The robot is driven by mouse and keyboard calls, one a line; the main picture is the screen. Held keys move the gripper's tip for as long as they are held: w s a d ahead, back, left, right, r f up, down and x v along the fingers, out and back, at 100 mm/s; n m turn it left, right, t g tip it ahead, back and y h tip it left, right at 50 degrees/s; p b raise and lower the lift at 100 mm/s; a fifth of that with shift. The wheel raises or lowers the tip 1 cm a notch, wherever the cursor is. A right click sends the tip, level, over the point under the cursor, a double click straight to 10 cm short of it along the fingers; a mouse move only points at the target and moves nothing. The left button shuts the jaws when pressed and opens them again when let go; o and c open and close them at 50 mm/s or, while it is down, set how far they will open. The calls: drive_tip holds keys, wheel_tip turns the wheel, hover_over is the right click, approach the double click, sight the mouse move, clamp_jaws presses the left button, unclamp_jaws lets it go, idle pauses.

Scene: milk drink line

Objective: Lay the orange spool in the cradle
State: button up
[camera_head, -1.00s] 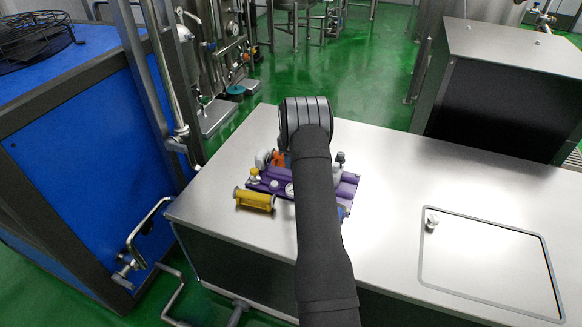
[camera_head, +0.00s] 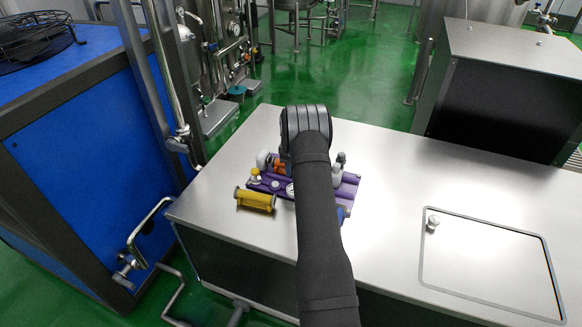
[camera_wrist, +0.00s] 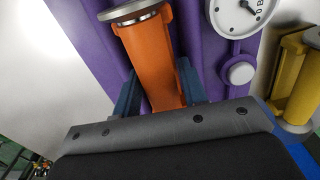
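The orange spool (camera_wrist: 150,55) fills the space between the two blue fingers of my gripper (camera_wrist: 160,92) in the wrist view, and both fingers appear to touch its sides. Its grey flanged end points away from the gripper. In the head view the orange spool (camera_head: 279,167) shows only partly beside my arm, over or on the purple fixture (camera_head: 349,190). The wrist view shows the purple fixture (camera_wrist: 90,25) behind the spool. I cannot make out the cradle clearly, nor tell whether the spool touches the fixture. My arm hides the fixture's middle.
A round white gauge (camera_wrist: 238,10) and a white knob (camera_wrist: 240,73) sit on the fixture. A small blue thing (camera_head: 342,212) shows beside my arm.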

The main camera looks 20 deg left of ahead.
wheel_tip(320, 180, up, 12)
drive_tip(key=shift+r, duration=0.15)
idle(0.3)
drive_tip(key=shift+f, duration=4.25)
